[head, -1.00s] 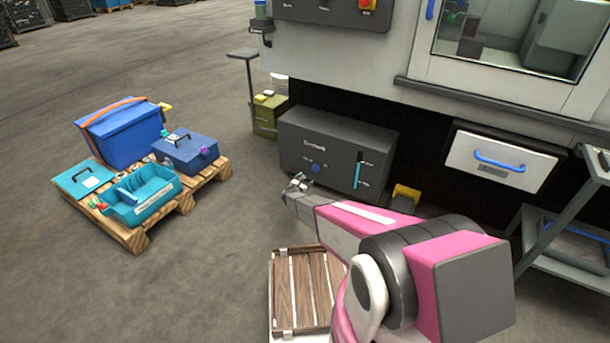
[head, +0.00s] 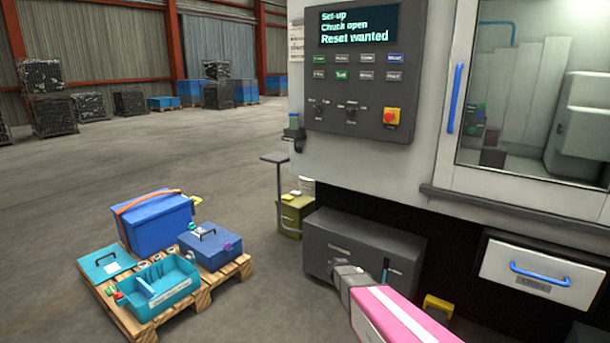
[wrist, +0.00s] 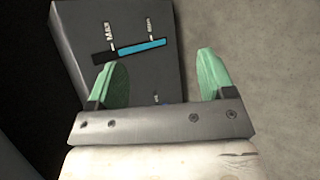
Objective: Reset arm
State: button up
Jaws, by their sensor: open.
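My gripper (wrist: 157,65) is open in the wrist view, its two green fingers wide apart with nothing held between them. Behind them is the dark grey cabinet (wrist: 145,25) with a blue-and-black bar on its face. In the head view the pink arm reaches up from the lower right, and its grey end is in front of the same cabinet (head: 320,232); the fingers are hard to make out there. The machine's control panel (head: 352,98) is above, apart from my arm. Its screen (head: 357,27) reads "Set-up", "Chuck open", "Reset wanted". Button labels are too small to read surely.
A red button on a yellow plate (head: 391,117) is on the panel. The machine door has a blue handle (head: 455,98). A white drawer (head: 540,272) is at lower right. A pallet (head: 200,297) with blue and teal boxes stands at left. Floor behind it is open.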

jog(key=s+a+r+m+g+y, duration=0.1)
jog(key=s+a+r+m+y, duration=0.2)
jog(key=s+r, duration=0.4)
jog(key=s+a+r+m+g+y, duration=0.1)
jog(key=s+a+r+m+y, duration=0.2)
jog(key=s, duration=1.2)
notch_tip(320, 180, up, 5)
jog(key=m+y, duration=0.2)
jog(key=y, duration=0.1)
jog(key=shift+s+a+m, duration=0.3)
jog(key=shift+f, duration=0.15)
